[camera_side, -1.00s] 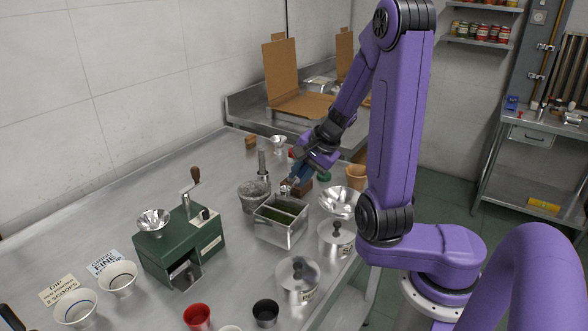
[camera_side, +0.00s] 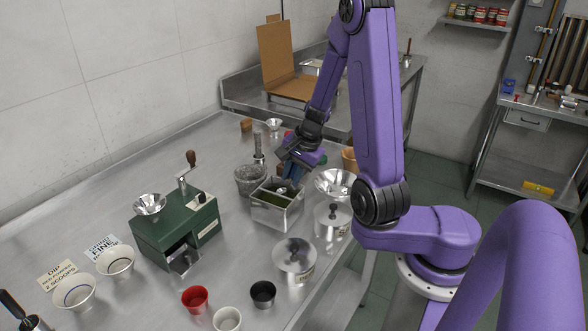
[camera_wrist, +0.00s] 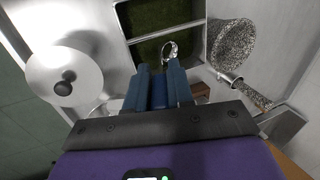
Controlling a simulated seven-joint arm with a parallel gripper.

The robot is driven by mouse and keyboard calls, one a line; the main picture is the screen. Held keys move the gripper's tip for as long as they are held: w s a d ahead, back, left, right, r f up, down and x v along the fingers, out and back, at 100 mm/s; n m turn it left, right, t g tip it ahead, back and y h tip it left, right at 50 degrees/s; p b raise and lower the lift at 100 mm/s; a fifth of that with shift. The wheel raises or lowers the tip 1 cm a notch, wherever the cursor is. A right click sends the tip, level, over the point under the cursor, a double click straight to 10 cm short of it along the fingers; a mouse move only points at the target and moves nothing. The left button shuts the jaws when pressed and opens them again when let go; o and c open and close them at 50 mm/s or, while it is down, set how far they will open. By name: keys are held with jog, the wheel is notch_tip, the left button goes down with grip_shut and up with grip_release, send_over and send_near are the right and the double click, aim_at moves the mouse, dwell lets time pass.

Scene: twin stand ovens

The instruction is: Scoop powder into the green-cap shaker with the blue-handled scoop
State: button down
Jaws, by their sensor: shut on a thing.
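My gripper (camera_side: 291,181) is at the back edge of the two-compartment metal bin (camera_side: 277,221), pointing down. In the wrist view my gripper (camera_wrist: 160,76) has its blue fingers shut on the blue handle of the scoop (camera_wrist: 160,97). The small bright metal end of the scoop (camera_wrist: 170,50) shows beyond the fingertips, at the near edge of the green powder (camera_wrist: 165,20). Whether it touches the powder or holds any, I cannot tell. I cannot make out the green-cap shaker clearly; my wrist covers the area behind the bin.
A speckled mortar (camera_side: 250,179) stands left of the bin. A green mill (camera_side: 176,232) and labelled cups (camera_side: 115,261) are at the left. Red (camera_side: 195,298) and black cups (camera_side: 263,292) stand in front.

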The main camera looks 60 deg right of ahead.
jog(key=shift+w+x, duration=0.2)
jog(key=shift+x, duration=1.1)
jog(key=shift+w+a+f, duration=0.1)
jog(key=shift+w, duration=0.05)
jog(key=shift+w+t, duration=0.3)
jog(key=shift+w, duration=0.15)
jog(key=shift+s+r+t, duration=0.6)
jog(key=shift+s+r, duration=0.4)
jog(key=shift+s, duration=0.1)
jog(key=shift+t, duration=0.8)
jog(key=shift+s+r, duration=0.25)
jog(key=shift+r, duration=0.8)
jog(key=shift+s+r, duration=0.3)
jog(key=shift+r, duration=0.75)
jog(key=shift+s+r, duration=0.25)
jog(key=shift+r, duration=0.85)
